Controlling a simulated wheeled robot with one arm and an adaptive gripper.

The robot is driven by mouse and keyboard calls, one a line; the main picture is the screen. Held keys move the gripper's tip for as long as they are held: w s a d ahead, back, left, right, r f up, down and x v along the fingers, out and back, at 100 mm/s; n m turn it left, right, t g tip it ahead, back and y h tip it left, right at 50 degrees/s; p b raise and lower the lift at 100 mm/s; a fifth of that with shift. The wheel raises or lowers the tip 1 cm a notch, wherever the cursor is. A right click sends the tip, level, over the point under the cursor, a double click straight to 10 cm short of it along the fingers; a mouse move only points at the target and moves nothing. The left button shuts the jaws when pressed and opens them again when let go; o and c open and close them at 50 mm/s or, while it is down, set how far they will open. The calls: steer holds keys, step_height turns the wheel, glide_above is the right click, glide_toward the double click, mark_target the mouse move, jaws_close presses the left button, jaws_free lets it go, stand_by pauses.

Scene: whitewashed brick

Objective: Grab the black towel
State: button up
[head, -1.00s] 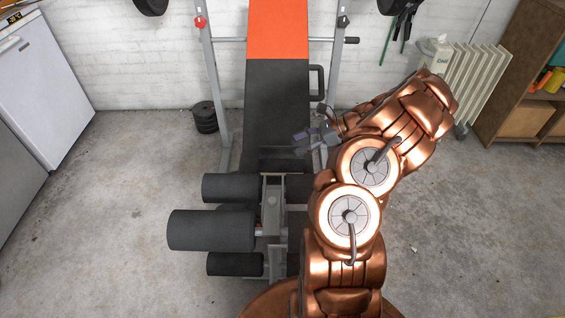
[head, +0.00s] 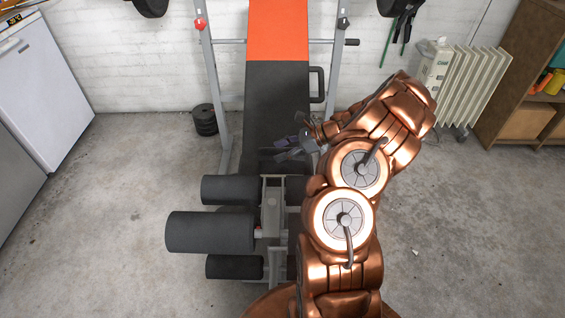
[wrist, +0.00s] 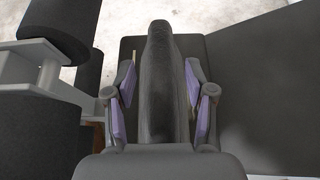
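The black towel (wrist: 163,85) shows in the wrist view as a long, dark, raised fold, lying lengthwise between my fingers. My gripper (wrist: 161,68) is open, with one purple-padded finger on each side of the fold. A narrow gap shows at the left pad; whether the right pad touches the cloth I cannot tell. In the head view my gripper (head: 292,150) is over the lower part of the black bench pad. There the towel is hard to tell from the dark pad and is partly hidden by the gripper.
The weight bench (head: 277,105) has a black and orange pad and metal uprights. Foam rollers (head: 210,231) stick out at its near end, left of my arm. Weight plates (head: 205,119) stand on the floor at left. A white radiator (head: 470,85) and shelf are at right.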

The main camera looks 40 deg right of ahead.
jaws_close()
stand_by(0.7)
